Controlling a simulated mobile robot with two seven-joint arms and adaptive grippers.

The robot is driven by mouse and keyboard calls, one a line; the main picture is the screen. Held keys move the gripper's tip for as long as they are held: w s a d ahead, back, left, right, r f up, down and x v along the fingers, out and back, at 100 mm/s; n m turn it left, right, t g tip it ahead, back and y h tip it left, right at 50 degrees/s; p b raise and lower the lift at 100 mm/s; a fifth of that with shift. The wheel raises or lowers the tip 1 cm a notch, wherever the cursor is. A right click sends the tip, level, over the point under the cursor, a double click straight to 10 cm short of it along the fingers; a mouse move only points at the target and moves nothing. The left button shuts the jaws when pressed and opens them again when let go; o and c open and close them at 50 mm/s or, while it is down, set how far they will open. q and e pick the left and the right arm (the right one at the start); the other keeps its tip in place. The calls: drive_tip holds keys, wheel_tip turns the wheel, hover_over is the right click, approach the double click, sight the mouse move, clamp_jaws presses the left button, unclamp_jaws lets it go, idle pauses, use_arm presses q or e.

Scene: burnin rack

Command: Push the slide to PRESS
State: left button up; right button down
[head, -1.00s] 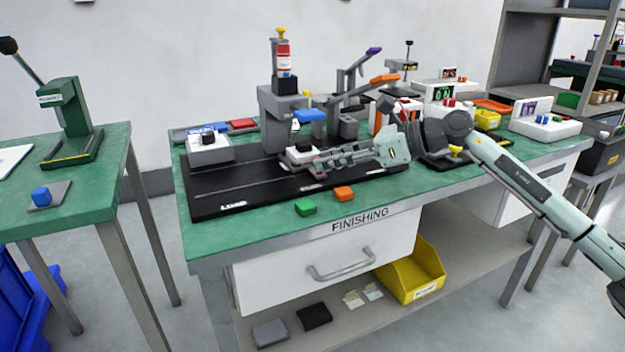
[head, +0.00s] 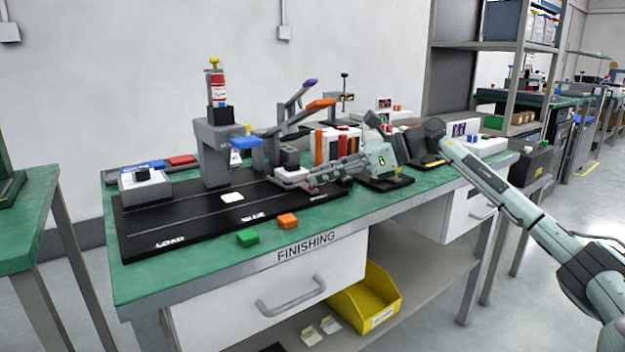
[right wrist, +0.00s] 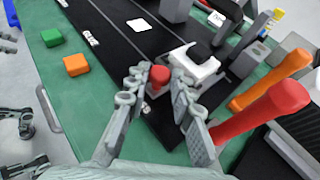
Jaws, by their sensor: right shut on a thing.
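The slide (head: 291,174), a light carriage with a dark block on top, sits on the black track (head: 170,222) right of the GLUE label, near the orange-handled lever (head: 318,105). In the right wrist view the slide (right wrist: 200,68) is white, with a red knob (right wrist: 158,74) on its near side. My right gripper (head: 308,181) is at the slide's right side. In the wrist view my right gripper (right wrist: 156,84) has its fingers around the red knob, shut on it.
The glue column (head: 213,150) with a red-and-white bottle stands behind the track, left of the slide. A green block (head: 248,238) and an orange block (head: 288,221) lie at the table's front. In the wrist view, thick red (right wrist: 262,112) and orange (right wrist: 272,80) posts stand close right.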

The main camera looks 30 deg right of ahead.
drive_tip(key=shift+d, duration=0.25)
drive_tip(key=c, duration=1.3)
unclamp_jaws()
drive_tip(key=shift+d, duration=0.15)
drive_tip(key=v, duration=1.2)
